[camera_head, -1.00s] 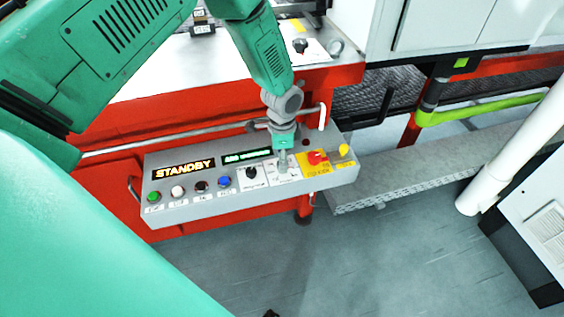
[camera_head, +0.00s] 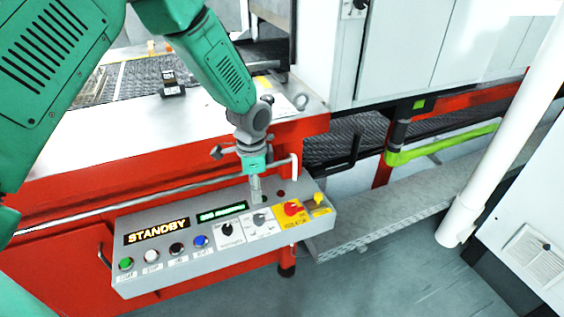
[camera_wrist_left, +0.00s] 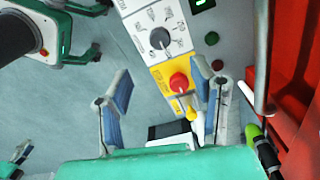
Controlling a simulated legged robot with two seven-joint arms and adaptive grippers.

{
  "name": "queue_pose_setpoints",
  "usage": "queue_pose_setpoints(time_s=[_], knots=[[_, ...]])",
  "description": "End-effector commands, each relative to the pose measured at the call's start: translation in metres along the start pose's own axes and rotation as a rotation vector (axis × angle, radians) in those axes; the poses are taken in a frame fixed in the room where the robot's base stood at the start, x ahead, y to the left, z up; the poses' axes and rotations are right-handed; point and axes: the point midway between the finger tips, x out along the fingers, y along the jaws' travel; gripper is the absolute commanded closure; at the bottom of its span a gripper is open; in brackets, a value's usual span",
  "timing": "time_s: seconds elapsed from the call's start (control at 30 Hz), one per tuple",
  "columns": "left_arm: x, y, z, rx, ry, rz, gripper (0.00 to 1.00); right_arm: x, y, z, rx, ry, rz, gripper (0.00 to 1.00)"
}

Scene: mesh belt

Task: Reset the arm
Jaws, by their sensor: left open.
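My left gripper (camera_head: 255,186) is above the grey control panel (camera_head: 160,275), near its two black and grey knobs. In the left wrist view the left gripper (camera_wrist_left: 160,95) has its two blue-padded fingers spread wide, with nothing between them but the view of the panel below. The panel has a lit STANDBY display (camera_head: 157,231), a green text display (camera_head: 222,213), a row of coloured buttons, a black knob (camera_head: 227,229), a grey knob (camera_head: 259,218), a red knob (camera_head: 292,208) on a yellow plate and a yellow part (camera_head: 318,199). My right gripper is not in view.
A red machine frame (camera_head: 60,265) with a white top (camera_head: 110,135) stands behind the panel, with a grey handrail along it. A mesh step (camera_head: 400,205) lies to the right. A white pipe (camera_head: 500,150) and a white cabinet (camera_head: 525,220) stand at the right. Grey floor is clear below.

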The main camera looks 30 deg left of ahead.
Motion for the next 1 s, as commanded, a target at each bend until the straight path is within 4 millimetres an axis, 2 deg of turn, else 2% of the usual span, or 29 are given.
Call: queue_pose_setpoints(time_s=[0.17,0.27,0.37,0.47,0.5,0.6,0.7,0.8,0.9,1.0], knots=[[0.002,0.002,0.000,-0.002,0.000,0.001,0.49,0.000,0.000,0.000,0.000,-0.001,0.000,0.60],[0.017,0.016,0.003,-0.030,0.006,0.014,0.49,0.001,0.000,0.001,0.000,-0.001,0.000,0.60],[0.052,0.052,0.011,-0.114,0.024,0.038,0.49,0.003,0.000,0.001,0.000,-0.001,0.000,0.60],[0.095,0.106,0.031,-0.261,0.043,0.064,0.49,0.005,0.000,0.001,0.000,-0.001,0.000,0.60],[0.110,0.130,0.042,-0.332,0.047,0.071,0.49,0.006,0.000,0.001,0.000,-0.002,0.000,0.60],[0.136,0.183,0.077,-0.515,0.050,0.065,0.49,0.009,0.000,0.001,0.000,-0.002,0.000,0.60],[0.146,0.222,0.112,-0.665,0.046,0.038,0.49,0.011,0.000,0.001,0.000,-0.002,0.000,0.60],[0.146,0.245,0.138,-0.771,0.045,0.003,0.49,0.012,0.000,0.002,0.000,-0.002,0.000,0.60],[0.144,0.256,0.152,-0.830,0.047,-0.023,0.49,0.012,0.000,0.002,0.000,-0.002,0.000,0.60],[0.142,0.260,0.158,-0.852,0.050,-0.033,0.49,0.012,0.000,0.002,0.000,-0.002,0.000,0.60]])
